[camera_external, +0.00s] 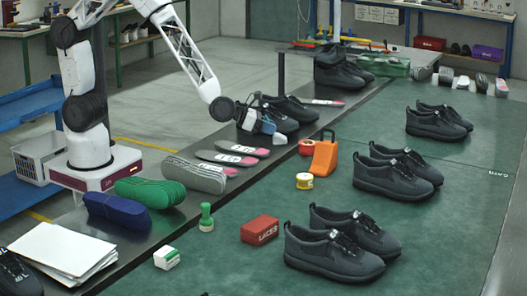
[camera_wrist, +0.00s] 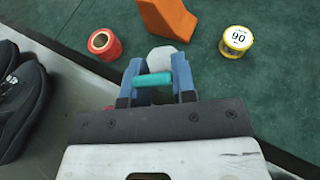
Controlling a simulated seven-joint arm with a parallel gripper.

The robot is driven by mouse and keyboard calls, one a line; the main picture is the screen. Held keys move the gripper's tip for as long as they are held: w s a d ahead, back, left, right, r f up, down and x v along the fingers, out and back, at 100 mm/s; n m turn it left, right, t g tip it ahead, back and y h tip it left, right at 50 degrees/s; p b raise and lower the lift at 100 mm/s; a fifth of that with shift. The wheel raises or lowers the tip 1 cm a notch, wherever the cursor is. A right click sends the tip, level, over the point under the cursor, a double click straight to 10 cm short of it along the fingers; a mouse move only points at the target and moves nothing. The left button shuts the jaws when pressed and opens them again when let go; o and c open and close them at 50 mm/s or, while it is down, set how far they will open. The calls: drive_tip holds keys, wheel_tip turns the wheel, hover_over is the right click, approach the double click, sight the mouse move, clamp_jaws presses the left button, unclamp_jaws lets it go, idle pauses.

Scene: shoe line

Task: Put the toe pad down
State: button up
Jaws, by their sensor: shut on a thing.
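My gripper (camera_external: 266,125) hangs low near the edge between the grey bench and the green mat. In the wrist view its blue fingers (camera_wrist: 157,72) are shut on a teal bar (camera_wrist: 152,80), which I take to be the toe pad's grip. A pale rounded piece, apparently the toe pad (camera_wrist: 164,56), shows just beyond the bar. The toe pad also shows as a pale block below the fingers in the external view (camera_external: 279,139). I cannot tell whether its underside touches the surface.
A red roll (camera_external: 307,147), an orange wedge-shaped holder (camera_external: 324,158) and a yellow roll (camera_external: 304,181) stand close by on the mat. Black shoes (camera_external: 277,120) sit on the bench behind the gripper. Insoles (camera_external: 227,158) lie left. The mat's middle is mostly clear between shoe pairs.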

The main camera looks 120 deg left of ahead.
drive_tip(key=s+a+n+g+y, duration=0.1)
drive_tip(key=s+a, duration=0.4)
drive_tip(key=a, duration=0.6)
drive_tip(key=s+a+n+g+y, duration=0.1)
drive_tip(key=s+a+n, duration=0.1)
drive_tip(key=s+a, duration=0.65)
wheel_tip(320, 180, down, 5)
drive_tip(key=w+a, duration=0.2)
drive_tip(key=shift+w+a+f, duration=0.15)
drive_tip(key=shift+w+a, duration=0.25)
drive_tip(key=w+a, duration=0.3)
drive_tip(key=w, duration=0.1)
drive_tip(key=w+a+f, duration=0.1)
drive_tip(key=w+a, duration=0.1)
drive_tip(key=w, duration=0.3)
drive_tip(key=w+a, duration=0.3)
drive_tip(key=w, duration=0.1)
drive_tip(key=shift+w+a+f, duration=0.25)
drive_tip(key=shift+a, duration=0.1)
drive_tip(key=shift+f, duration=1.75)
drive_tip(key=shift+f, duration=0.1)
